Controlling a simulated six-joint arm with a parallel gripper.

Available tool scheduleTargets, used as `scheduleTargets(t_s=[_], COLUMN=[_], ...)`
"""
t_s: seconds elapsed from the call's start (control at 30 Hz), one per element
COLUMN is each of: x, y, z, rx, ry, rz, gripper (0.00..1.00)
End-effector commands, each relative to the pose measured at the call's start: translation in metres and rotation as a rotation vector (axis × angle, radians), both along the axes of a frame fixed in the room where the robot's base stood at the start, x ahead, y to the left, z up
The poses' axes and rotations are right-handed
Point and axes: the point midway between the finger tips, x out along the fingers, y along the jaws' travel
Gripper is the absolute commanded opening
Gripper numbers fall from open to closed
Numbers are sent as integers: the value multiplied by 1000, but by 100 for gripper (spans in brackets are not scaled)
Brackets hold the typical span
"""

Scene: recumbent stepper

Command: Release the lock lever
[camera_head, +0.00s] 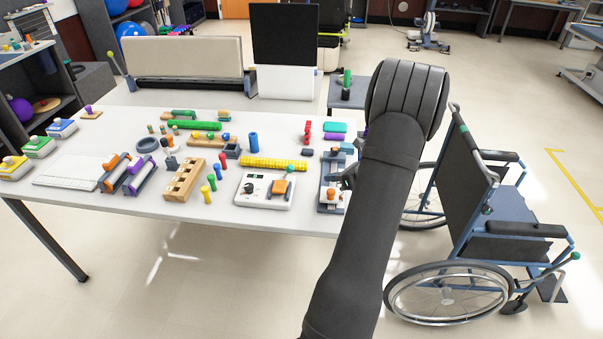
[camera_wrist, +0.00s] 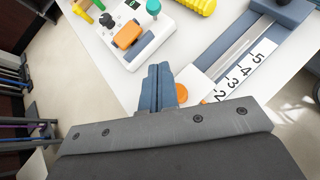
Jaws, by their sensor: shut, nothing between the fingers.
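A white control box (camera_head: 265,190) on the table carries a black dial, an orange block (camera_wrist: 127,36) and a teal-knobbed lever (camera_wrist: 153,8). To its right is a grey slide rail (camera_head: 334,170) with a numbered scale (camera_wrist: 240,72) and an orange knob (camera_wrist: 183,92). I cannot tell for sure which of these is the lock lever. My gripper (camera_wrist: 158,70) is shut and empty, its fingertips over the gap between the box and the rail. The fingers partly cover the orange knob in the wrist view.
A yellow ribbed roller (camera_head: 274,162) lies behind the box. A wooden peg block (camera_head: 185,178) and coloured pegs stand to its left. A wheelchair (camera_head: 480,220) stands right of the table. The floor before the table is clear.

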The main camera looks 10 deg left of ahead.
Motion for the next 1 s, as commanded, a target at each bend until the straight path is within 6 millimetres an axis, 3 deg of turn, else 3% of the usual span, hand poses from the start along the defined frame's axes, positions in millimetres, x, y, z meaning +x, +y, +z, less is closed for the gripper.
scheduleTargets(t_s=[0.23,0.63,0.8,1.0], x=[6,38,52,59], y=[14,77,97,107], z=[-10,-54,-48,-45], rx=[0,-1,-2,-4], ry=[1,2,-1,0], rz=[2,4,3,-1], gripper=[0,0,0,0])
